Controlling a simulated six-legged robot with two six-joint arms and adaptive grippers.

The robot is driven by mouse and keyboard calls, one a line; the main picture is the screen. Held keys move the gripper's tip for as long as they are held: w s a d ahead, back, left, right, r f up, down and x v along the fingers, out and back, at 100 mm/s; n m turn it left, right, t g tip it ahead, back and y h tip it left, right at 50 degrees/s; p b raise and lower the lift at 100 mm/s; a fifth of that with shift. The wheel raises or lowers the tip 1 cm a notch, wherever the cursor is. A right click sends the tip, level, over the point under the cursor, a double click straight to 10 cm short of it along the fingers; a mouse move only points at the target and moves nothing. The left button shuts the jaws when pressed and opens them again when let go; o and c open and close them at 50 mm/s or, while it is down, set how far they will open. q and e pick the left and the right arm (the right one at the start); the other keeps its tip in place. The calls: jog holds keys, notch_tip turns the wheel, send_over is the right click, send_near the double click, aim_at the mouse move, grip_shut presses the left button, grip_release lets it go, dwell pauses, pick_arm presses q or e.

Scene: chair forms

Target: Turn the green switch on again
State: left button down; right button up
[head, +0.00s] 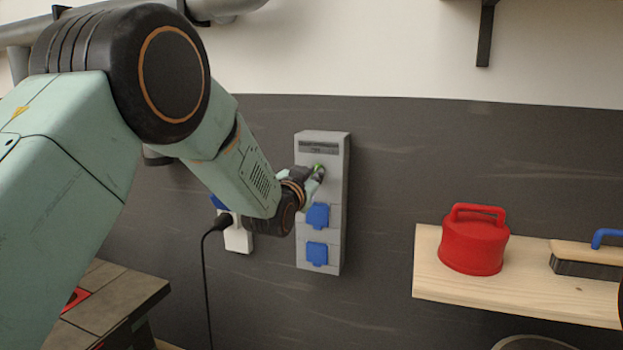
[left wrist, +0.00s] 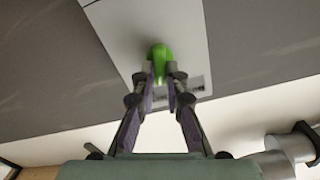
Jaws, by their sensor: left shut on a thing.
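The green switch (head: 318,167) sits on the upper part of a grey wall box (head: 337,206), below a dark label. In the left wrist view the green switch (left wrist: 160,56) shows between the fingertips of my left gripper (left wrist: 159,78), which is shut on it. In the head view my left gripper (head: 314,174) reaches the box from the left and partly covers the switch. Whether the switch stands on or off cannot be told. My right gripper is not in view.
Two blue socket covers (head: 317,216) are on the box below the switch. A white socket with a black cable (head: 207,270) is to its left. A wooden shelf (head: 440,275) at right holds a red lidded thing (head: 474,245) and a brush (head: 585,262).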

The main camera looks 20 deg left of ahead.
pick_arm(q)
jog(key=m+b, duration=0.1)
jog(key=m, duration=0.2)
jog(key=shift+d+r+m, duration=0.1)
jog(key=shift+m, duration=0.3)
jog(key=shift+m+b, duration=1.75)
jog(key=shift+m, duration=3.45)
jog(key=shift+r+m, duration=0.1)
jog(key=shift+m, duration=0.2)
jog(key=c, duration=1.7)
grip_release()
jog(key=shift+w, duration=0.1)
jog(key=o, duration=0.3)
jog(key=shift+w+f, duration=0.15)
jog(key=shift+f, duration=0.2)
jog(key=shift+s+d, duration=0.1)
jog(key=shift+s, duration=0.15)
